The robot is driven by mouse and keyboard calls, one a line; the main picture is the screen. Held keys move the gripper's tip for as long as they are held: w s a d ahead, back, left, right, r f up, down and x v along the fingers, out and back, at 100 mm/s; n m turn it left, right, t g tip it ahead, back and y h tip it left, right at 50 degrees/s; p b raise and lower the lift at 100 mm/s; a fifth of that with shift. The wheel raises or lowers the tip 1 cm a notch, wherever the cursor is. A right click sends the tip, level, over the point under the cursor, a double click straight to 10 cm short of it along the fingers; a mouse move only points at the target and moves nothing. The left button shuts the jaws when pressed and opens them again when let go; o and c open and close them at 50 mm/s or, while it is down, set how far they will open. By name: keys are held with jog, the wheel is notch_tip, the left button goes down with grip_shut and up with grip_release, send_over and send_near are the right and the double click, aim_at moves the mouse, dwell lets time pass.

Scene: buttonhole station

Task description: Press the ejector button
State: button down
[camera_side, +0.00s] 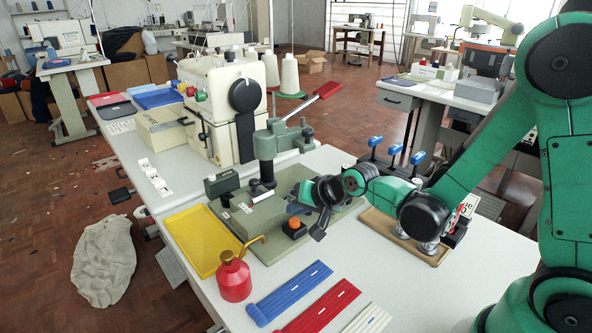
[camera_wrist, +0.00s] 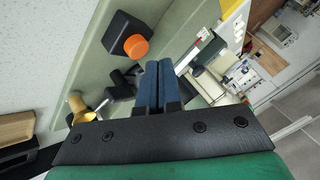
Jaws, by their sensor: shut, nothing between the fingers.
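The ejector button is an orange cap (camera_side: 295,224) on a small black box, fixed to the green base plate (camera_side: 252,222) of the press. The button also shows in the wrist view (camera_wrist: 136,46), up and left of my fingertips. In the wrist view my gripper's blue-grey fingers (camera_wrist: 158,65) lie side by side, shut and empty. The exact height of the fingertips relative to the button is hard to judge.
The grey-green press (camera_side: 265,143) with its red-tipped lever stands behind the button. A yellow tray (camera_side: 201,241) and a red oil can (camera_side: 234,278) are to the left. Blue (camera_side: 290,292) and red (camera_side: 317,308) strips lie in front. Blue-topped levers (camera_side: 394,150) stand behind my wrist.

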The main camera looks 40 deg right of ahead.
aim_at(298, 223)
jog(key=shift+f, duration=0.15)
jog(key=shift+f, duration=0.2)
jog(key=shift+r, duration=0.15)
dwell(0.3)
jog(key=shift+r, duration=0.25)
jog(key=shift+r, duration=2.55)
